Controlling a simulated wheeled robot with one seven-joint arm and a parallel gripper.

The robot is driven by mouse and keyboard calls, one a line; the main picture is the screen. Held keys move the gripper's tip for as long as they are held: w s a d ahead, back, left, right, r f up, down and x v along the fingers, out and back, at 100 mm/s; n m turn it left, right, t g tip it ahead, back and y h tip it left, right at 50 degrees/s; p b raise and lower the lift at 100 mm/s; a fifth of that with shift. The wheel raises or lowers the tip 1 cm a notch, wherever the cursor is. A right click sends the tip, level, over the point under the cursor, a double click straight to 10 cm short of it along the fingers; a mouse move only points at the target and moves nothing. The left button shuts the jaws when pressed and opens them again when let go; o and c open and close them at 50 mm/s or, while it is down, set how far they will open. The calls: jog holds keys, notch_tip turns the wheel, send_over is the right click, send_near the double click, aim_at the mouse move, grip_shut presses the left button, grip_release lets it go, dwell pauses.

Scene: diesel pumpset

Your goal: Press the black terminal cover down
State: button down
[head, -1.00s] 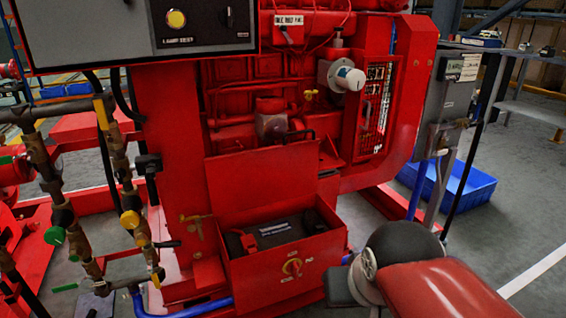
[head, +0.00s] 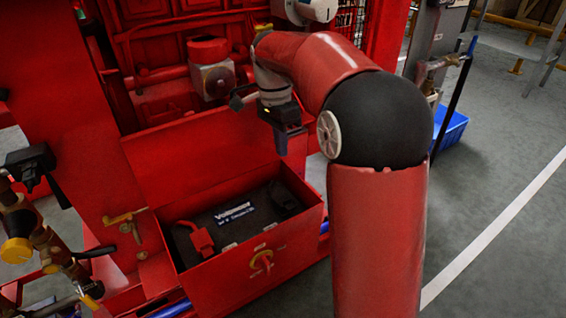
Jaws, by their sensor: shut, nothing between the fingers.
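The black terminal cover (head: 286,199) is at the right end of the dark battery (head: 238,222), inside the open red battery box (head: 222,279). It is dark against dark, and I cannot tell clearly how far it is tilted up. A red terminal cover (head: 201,240) is at the battery's left end. My gripper (head: 283,150) points down above the back right of the box, above the black cover and apart from it. Its fingers are shut with nothing between them.
The box's red lid (head: 200,150) stands raised behind the battery. A brass-coloured handle (head: 125,219) and pipe valves (head: 18,250) are at left. Open floor (head: 500,200) lies at right.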

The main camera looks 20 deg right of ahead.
jog(key=b, duration=0.3)
send_near(290, 207)
notch_tip(290, 207, down, 6)
jog(key=shift+w+r, duration=0.15)
jog(key=shift+w, duration=0.05)
jog(key=shift+s+d+f, duration=0.1)
jog(key=shift+s+f, duration=0.2)
jog(key=shift+s, duration=0.25)
jog(key=shift+s+d+f, duration=0.1)
jog(key=shift+s+f, duration=0.1)
jog(key=shift+f, duration=0.05)
jog(key=shift+r+p, duration=0.15)
jog(key=shift+p, duration=0.2)
